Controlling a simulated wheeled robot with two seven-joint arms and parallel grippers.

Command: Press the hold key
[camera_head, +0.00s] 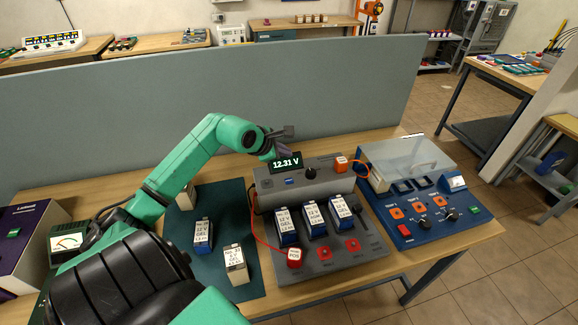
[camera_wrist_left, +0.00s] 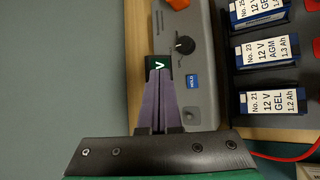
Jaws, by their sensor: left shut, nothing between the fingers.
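The hold key is a small blue key (camera_head: 291,181) on the top of the grey tester (camera_head: 330,184), left of a black knob (camera_head: 310,173). In the left wrist view the blue key (camera_wrist_left: 192,81) shows just right of my fingers. My left gripper (camera_head: 286,153) is shut and empty, with its purple fingers by the dark display (camera_head: 287,163), which reads 12.31 V. In the left wrist view the shut fingertips (camera_wrist_left: 159,73) overlap the display and hide most of it. I see no contact with the key, and the exact gap cannot be told. My right gripper is not in view.
Several labelled batteries (camera_head: 314,219) stand in the tester's front; others stand on a dark green mat (camera_head: 211,266). An orange plug (camera_head: 341,163) and red plug (camera_head: 294,257) have cables. A blue unit with a clear lid (camera_head: 407,161) is at right. A grey partition (camera_head: 110,119) stands behind.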

